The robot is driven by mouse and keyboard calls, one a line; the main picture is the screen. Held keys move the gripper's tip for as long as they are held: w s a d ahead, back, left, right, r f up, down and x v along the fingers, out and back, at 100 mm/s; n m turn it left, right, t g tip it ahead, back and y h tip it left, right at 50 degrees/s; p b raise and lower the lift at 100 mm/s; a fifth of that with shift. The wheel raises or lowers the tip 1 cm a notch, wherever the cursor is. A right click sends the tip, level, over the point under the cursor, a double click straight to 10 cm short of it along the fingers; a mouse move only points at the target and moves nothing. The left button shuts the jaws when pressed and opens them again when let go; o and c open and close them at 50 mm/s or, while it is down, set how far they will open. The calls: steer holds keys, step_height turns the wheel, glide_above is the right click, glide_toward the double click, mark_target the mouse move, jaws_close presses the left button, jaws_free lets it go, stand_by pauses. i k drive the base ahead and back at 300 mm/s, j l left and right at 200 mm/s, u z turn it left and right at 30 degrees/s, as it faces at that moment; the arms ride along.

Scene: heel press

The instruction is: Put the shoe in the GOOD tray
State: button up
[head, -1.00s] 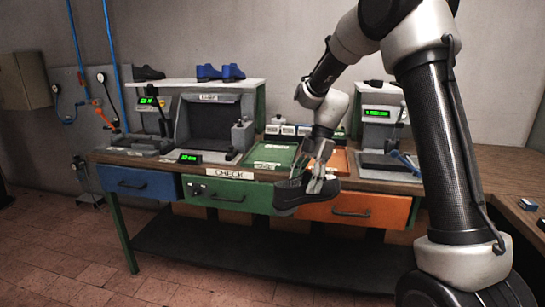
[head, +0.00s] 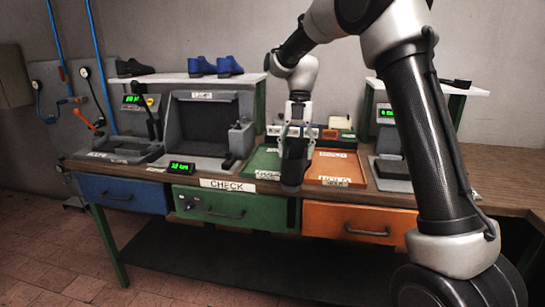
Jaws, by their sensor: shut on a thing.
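A dark shoe (head: 293,168) hangs upright below my gripper (head: 296,135), which is shut on its upper part. The shoe is in front of the boundary between two trays and hides parts of both. The green tray (head: 262,160) is to its left, with a label at its front that I take for the GOOD tray's but cannot read clearly. The orange tray (head: 335,166) is to its right, labelled at the front, apparently HOLD. I cannot tell how high the shoe is above the bench or whether it touches a tray rim.
A grey press (head: 128,130) and a grey check box (head: 205,125) stand left of the trays. Another grey device (head: 388,140) stands to the right. Several small boxes (head: 340,124) line the back of the trays. Blue shoes (head: 216,66) sit on the shelf (head: 180,78).

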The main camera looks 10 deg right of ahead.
mark_target(275, 161)
steer(key=i, duration=0.95)
